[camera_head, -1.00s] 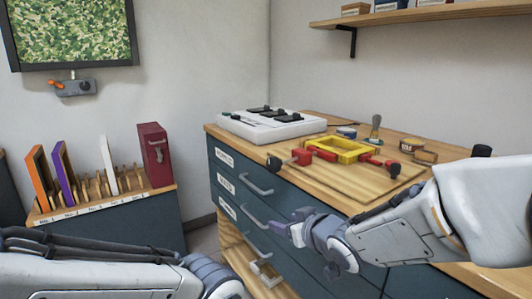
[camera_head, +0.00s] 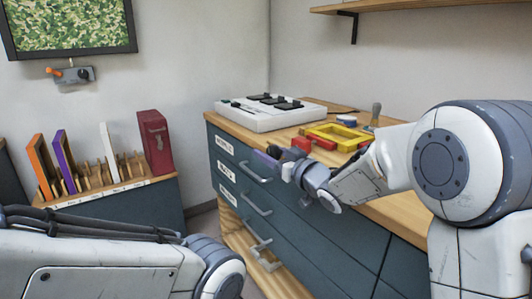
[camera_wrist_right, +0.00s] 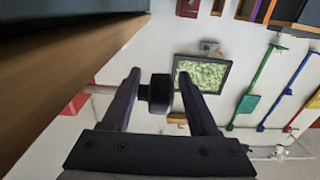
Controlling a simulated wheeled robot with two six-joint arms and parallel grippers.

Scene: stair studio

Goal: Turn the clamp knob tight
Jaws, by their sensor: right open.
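The red clamp (camera_head: 316,143) lies on the wooden bench top beside a yellow frame (camera_head: 352,145); my right arm hides its right part. Its black knob (camera_head: 273,152) sticks out past the bench's front edge at the left end. My right gripper (camera_head: 277,160) is open at that knob.
A white panel with black switches (camera_head: 270,113) stands on the bench behind the clamp. Dark drawers with metal handles (camera_head: 255,172) lie below the gripper. A low rack (camera_head: 110,187) with boards and a dark red case (camera_head: 154,142) stands left.

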